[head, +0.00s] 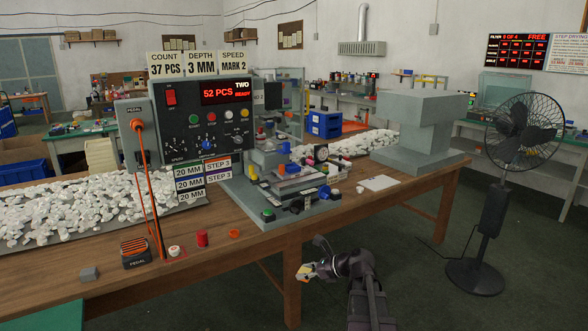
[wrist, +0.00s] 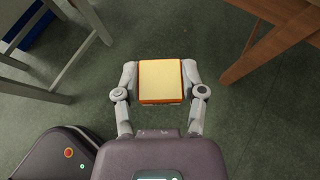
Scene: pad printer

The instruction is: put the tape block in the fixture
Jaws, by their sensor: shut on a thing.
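The tape block (wrist: 160,82) has a pale yellow face with an orange rim. In the wrist view it sits between the two fingers of my gripper (wrist: 163,84), which is shut on it from both sides. In the head view my gripper (head: 311,271) holds the small yellow block (head: 305,271) in front of the table, over the floor and below the tabletop. The pad printer (head: 287,187) stands on the table beyond it, with a stage that looks like the fixture (head: 293,177). Details of the fixture are too small to tell.
The wooden table (head: 360,207) has its front edge and a leg near my gripper. A control panel (head: 205,120), a foot pedal (head: 135,252), a red cylinder (head: 202,239) and a heap of white pieces (head: 75,207) are at left. A fan (head: 492,200) stands at right.

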